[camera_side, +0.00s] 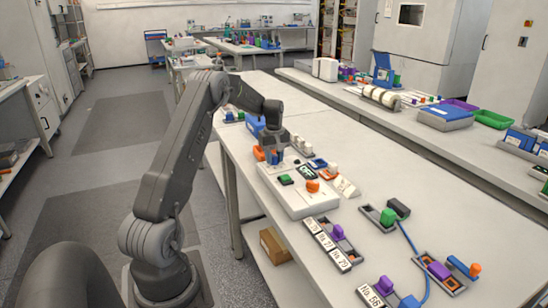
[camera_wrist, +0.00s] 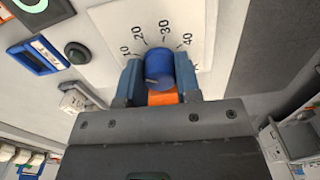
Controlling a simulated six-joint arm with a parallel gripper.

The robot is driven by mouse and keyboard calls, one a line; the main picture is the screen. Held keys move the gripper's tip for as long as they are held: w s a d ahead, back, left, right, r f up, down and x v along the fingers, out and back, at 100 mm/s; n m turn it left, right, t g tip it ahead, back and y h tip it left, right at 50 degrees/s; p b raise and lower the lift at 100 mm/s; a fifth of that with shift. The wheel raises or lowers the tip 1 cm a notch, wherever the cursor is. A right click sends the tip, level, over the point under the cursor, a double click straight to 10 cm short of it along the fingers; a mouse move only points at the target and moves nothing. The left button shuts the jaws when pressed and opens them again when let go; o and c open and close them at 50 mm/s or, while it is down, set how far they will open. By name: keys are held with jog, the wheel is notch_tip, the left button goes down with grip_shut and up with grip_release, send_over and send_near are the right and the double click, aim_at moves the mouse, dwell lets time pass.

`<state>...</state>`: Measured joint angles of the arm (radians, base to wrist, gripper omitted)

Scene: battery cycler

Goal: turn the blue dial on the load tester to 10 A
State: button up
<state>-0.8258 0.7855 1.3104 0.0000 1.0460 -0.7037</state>
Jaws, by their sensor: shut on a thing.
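The blue dial (camera_wrist: 159,66) shows in the wrist view, on a white scale plate (camera_wrist: 185,20) marked 10, 20, 30, 40 and A. My gripper (camera_wrist: 160,78) has its two blue fingers on either side of the dial and is shut on it. A small pale mark shows near the dial's lower left edge; I cannot tell which number the dial points to. In the side view my gripper (camera_side: 273,157) is down at the far end of the white load tester (camera_side: 310,207), and it mostly hides the dial.
A dark round button (camera_wrist: 77,53) and a blue-framed display (camera_wrist: 38,55) sit left of the dial. The tester also carries an orange knob (camera_side: 312,186) and a green button (camera_side: 286,180). Battery holders with labels (camera_side: 333,243) stand in front of it.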

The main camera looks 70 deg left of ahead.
aim_at(274, 156)
jog(key=shift+n, duration=0.3)
dwell(0.4)
jog(key=o, duration=0.9)
jog(key=shift+o, duration=0.2)
notch_tip(274, 156, up, 14)
